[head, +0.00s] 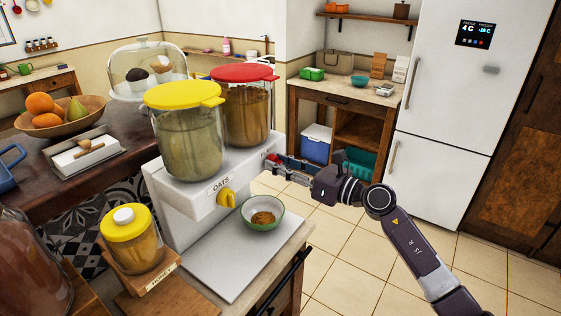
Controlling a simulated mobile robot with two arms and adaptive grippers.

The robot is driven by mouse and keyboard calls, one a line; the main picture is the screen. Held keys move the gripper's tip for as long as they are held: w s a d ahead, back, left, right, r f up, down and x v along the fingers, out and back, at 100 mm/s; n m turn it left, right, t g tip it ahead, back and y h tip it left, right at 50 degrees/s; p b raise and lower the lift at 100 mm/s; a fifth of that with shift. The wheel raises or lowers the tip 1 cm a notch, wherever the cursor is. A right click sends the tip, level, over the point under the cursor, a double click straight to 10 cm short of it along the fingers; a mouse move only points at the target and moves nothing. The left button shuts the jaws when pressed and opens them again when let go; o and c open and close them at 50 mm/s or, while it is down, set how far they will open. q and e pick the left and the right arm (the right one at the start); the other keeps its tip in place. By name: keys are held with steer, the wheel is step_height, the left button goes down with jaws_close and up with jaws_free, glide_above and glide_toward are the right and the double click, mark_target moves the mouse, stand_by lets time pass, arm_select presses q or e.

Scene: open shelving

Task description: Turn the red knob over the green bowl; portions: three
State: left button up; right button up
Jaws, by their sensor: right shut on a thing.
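A white dispenser (193,205) stands on the counter with a yellow-lidded container (190,140) and a red-lidded container (246,112) on top. The red knob (269,156) is on the dispenser's front below the red-lidded container, mostly hidden by my gripper. My right gripper (276,165) comes from the right and is shut on the red knob. The green bowl (277,223) sits upright on the dispenser's pale base, below and to the left of the gripper, with a small brown heap (263,217) inside. My left gripper is not in view.
A yellow knob (226,199) sticks out near the OATS label, left of the bowl. A yellow-lidded honey jar (132,240) stands on a wooden stand at front left. The base plate (213,267) is bare in front of the bowl. A fridge (440,150) stands behind.

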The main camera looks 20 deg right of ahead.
steer(key=m+p, duration=0.2)
steer(key=m, duration=0.1)
steer(key=shift+d+r+m+p, duration=0.1)
steer(key=shift+r+m+p, duration=0.05)
steer(key=shift+m+p, duration=0.15)
steer(key=m+p, duration=0.3)
steer(key=m, duration=0.1)
steer(key=shift+w+m, duration=0.1)
steer(key=shift+m, duration=0.2)
steer(key=m+p, duration=0.2)
steer(key=m, duration=0.2)
steer(key=shift+d+p, duration=0.1)
steer(key=shift+p, duration=0.25)
steer(key=shift+f+m+p, duration=0.15)
steer(key=shift+m+p, duration=0.3)
steer(key=shift+m, duration=0.45)
steer(key=shift+f+m+p, duration=0.15)
steer(key=shift+m+p, duration=0.25)
steer(key=shift+m, duration=0.5)
steer(key=o, duration=1.1)
steer(key=shift+f, duration=0.1)
